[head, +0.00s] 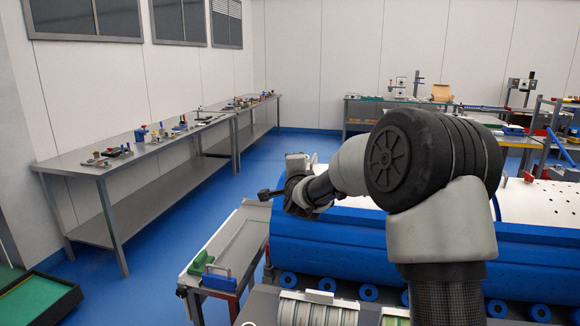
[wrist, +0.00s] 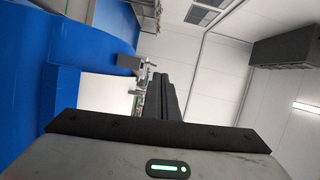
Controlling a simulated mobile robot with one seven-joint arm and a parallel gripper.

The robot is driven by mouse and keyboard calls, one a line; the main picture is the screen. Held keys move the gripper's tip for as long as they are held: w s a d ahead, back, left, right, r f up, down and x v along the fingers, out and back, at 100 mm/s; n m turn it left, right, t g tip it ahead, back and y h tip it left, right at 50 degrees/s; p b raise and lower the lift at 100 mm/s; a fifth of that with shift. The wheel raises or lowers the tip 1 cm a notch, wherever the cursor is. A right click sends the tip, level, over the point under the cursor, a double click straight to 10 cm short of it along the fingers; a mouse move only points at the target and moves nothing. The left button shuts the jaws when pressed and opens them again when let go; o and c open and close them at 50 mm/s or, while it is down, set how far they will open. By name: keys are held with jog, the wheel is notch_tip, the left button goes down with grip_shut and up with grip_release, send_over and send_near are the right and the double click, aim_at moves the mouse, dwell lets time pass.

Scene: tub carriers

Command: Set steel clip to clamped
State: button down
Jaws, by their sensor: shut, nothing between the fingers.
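I cannot single out the steel clip for certain in either view. A blue block (head: 219,282) with a thin grey loop on it sits on the near end of a narrow light bench (head: 232,243), beside a green piece (head: 201,262). Whether that loop is the clip, I cannot tell. My gripper (head: 265,194) is held out to the left in the head view, above and apart from the bench. In the wrist view its dark fingers (wrist: 163,97) are together with nothing between them.
A large blue rounded body (head: 330,250) with a white top stands right of the bench, below my arm. Ribbed grey cylinders (head: 318,310) lie at the bottom. Steel worktables (head: 75,165) with small fixtures line the left wall. Blue floor (head: 165,235) is clear between.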

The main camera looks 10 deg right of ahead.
jog(key=w+d+f+m, duration=0.1)
jog(key=w+d+f+m+h, duration=0.1)
jog(key=m, duration=0.1)
jog(key=shift+w+d+f+t+h, duration=0.2)
jog(key=shift+f+t+h, duration=0.1)
jog(key=shift+t, duration=0.1)
jog(key=w, duration=0.3)
jog(key=w+p, duration=0.1)
jog(key=w, duration=0.2)
jog(key=w+d, duration=0.1)
jog(key=w, duration=0.3)
jog(key=shift+r, duration=0.2)
jog(key=shift+s, duration=0.1)
jog(key=shift+r, duration=0.1)
jog(key=shift+a+n, duration=0.1)
jog(key=shift+n, duration=0.5)
jog(key=shift+a+n+g, duration=0.1)
jog(key=shift+n+g, duration=0.2)
jog(key=shift+n, duration=0.1)
